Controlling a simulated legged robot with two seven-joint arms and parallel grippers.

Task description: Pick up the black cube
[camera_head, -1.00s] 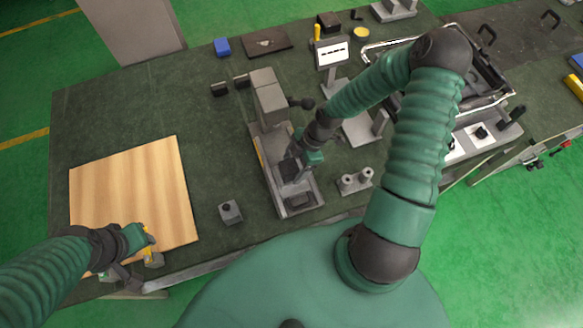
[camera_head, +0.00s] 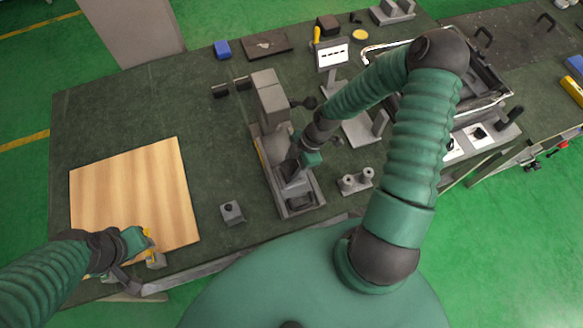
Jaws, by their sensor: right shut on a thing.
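My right gripper (camera_head: 301,160) is over the front part of the grey press-like fixture (camera_head: 270,110) in the middle of the table. It is shut on a small dark block (camera_head: 291,171), which looks like the black cube. The gripper and arm partly hide this block, and the gap below it is hard to judge. The fixture's base (camera_head: 300,205) shows just in front of it. My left gripper (camera_head: 152,252) is at the front edge of the wooden board, beside a small grey block; its jaws are too small to read.
The wooden board (camera_head: 130,190) lies at the left. A grey block with a knob (camera_head: 232,212) and a two-post grey part (camera_head: 355,181) flank the fixture. A small display (camera_head: 333,54) stands behind. A framed tray (camera_head: 490,80) is at the right.

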